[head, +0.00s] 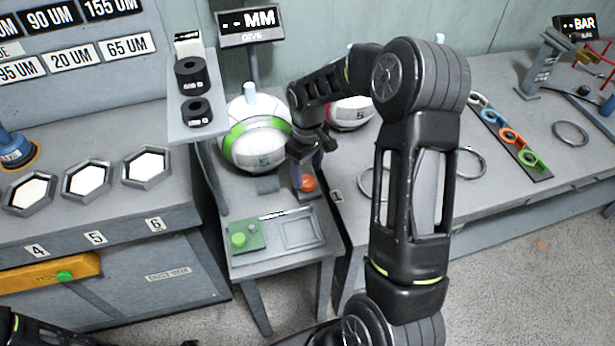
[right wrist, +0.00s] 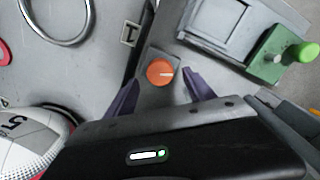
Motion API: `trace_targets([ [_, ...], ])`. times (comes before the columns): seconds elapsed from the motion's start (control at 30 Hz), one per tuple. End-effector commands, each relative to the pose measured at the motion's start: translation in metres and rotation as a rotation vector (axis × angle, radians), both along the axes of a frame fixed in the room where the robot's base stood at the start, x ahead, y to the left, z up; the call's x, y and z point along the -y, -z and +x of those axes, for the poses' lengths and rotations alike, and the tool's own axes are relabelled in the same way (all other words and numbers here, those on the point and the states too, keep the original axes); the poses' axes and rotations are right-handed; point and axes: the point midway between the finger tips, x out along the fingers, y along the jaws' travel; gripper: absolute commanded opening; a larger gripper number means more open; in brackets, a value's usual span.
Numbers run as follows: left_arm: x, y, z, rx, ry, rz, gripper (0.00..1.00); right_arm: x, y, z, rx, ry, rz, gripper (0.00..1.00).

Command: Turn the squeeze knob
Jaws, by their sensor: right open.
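The knob is a round orange knob (head: 308,183) with a pale line on its top, on a small grey base at the right side of the small grey stand. It shows clearly in the right wrist view (right wrist: 160,72). My right gripper (head: 305,170) is over it, pointing down. In the right wrist view my right gripper (right wrist: 161,78) has its two purple fingers spread, one on each side of the knob, with gaps between. Whether the fingertips are level with the knob is unclear. My left gripper is not in view.
A white and green ball (head: 256,135) sits on the stand just left of my right gripper. A green button box (head: 246,236) is at the stand's front. A white and red ball (head: 350,112) lies behind my arm.

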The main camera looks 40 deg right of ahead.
Motion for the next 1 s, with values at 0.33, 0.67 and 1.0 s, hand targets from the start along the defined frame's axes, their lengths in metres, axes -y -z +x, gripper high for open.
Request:
trace_targets([
  [0.33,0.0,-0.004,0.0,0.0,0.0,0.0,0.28,0.0,0.035,0.0,0.0,0.002,0.001,0.62],
  [0.67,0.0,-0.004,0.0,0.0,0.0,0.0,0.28,0.0,0.035,0.0,0.0,0.001,0.0,0.54],
  [1.0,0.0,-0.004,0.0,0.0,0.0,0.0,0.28,0.0,0.035,0.0,0.0,0.001,0.0,0.26],
])
